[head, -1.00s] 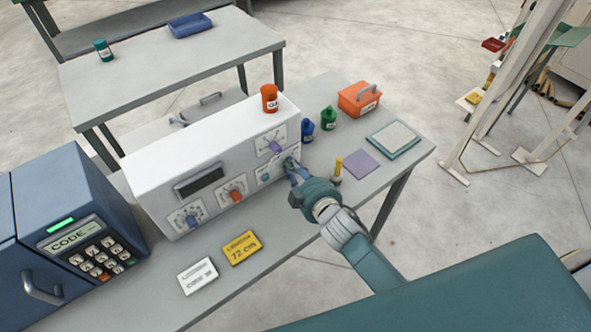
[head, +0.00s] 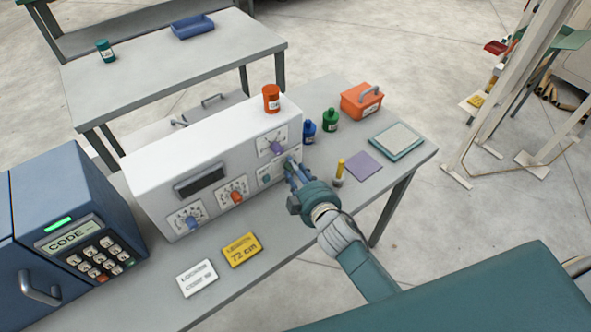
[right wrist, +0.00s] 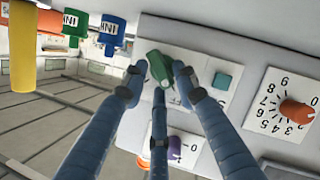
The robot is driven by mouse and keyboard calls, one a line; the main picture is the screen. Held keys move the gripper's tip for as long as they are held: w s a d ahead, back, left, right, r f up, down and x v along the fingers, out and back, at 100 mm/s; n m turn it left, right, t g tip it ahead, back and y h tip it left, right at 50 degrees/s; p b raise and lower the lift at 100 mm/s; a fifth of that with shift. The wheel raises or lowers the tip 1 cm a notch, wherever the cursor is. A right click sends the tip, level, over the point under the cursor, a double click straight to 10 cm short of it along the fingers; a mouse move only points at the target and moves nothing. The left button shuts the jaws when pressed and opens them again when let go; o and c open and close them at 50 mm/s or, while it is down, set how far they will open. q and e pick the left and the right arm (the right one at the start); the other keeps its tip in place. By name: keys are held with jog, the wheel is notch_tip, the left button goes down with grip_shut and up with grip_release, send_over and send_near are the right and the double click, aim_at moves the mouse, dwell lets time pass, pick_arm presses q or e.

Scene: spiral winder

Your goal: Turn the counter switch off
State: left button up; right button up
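The white control box (head: 205,155) stands on the grey table. A green switch (right wrist: 158,66), which I take for the counter switch, sits on a pale plate at the lower right of its front. My right gripper (head: 292,165) is at that plate, and its fingers hide most of the switch in the head view. In the right wrist view the fingers (right wrist: 161,78) are spread, with the switch showing between and beyond the tips. I cannot tell whether a tip touches it. My left gripper is not in view.
A teal square button (right wrist: 222,80) is beside the switch; a purple knob (head: 277,147) is above it. An orange knob (head: 236,197) is farther left. A yellow-topped stick (head: 340,170), blue bottle (head: 309,131) and green bottle (head: 330,119) stand close to the right.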

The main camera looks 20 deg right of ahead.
jog(key=v, duration=1.2)
dwell(0.3)
